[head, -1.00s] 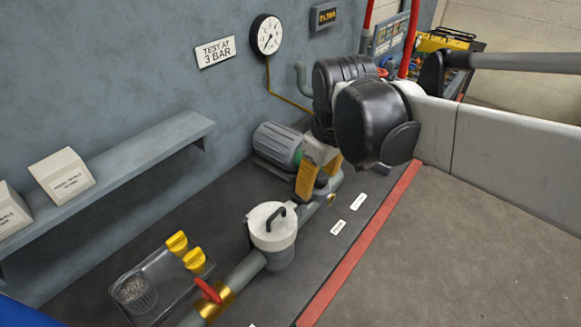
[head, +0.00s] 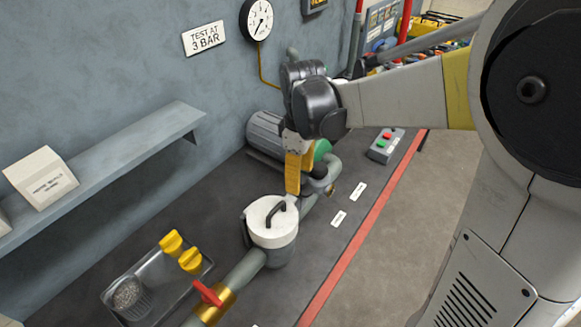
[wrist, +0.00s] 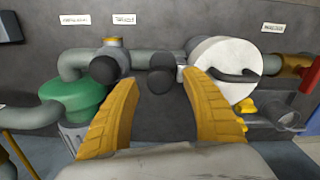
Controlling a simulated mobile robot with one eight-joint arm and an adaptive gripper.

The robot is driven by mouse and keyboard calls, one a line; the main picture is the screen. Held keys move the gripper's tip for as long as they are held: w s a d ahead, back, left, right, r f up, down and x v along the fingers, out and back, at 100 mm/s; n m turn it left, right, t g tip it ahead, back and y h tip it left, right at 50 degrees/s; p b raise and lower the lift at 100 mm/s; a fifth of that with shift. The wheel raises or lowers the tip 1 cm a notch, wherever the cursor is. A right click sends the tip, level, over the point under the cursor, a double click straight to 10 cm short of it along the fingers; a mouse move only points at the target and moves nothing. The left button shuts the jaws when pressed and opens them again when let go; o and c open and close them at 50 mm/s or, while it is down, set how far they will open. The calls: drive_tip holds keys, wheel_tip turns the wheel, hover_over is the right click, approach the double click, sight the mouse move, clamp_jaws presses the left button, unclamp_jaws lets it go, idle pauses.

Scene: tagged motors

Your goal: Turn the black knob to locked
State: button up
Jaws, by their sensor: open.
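Rounded black parts show in the wrist view: one black knob-like part (wrist: 160,80) lies between my fingers and another (wrist: 104,70) lies beside the left finger, in front of the pipe. I cannot tell for certain which is the task's black knob, nor its setting.
The white-lidded pot (head: 272,222) with a black handle stands close to my fingers. The green-ended motor (head: 322,150) and grey pipe (head: 322,183) are close behind. A brass valve with a red handle (head: 208,293), yellow parts (head: 190,260) in a tray, and a button box (head: 386,145) stand farther off.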

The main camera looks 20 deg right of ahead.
drive_tip(key=shift+f, duration=0.6)
clamp_jaws()
drive_tip(key=shift+m, duration=0.4)
drive_tip(key=m+p, duration=0.1)
drive_tip(key=m, duration=0.2)
drive_tip(key=shift+r, duration=0.1)
drive_tip(key=m+p, duration=0.1)
drive_tip(key=m, duration=0.7)
drive_tip(key=shift+m+p, duration=0.3)
drive_tip(key=shift+p, duration=0.1)
drive_tip(key=shift+m, duration=2)
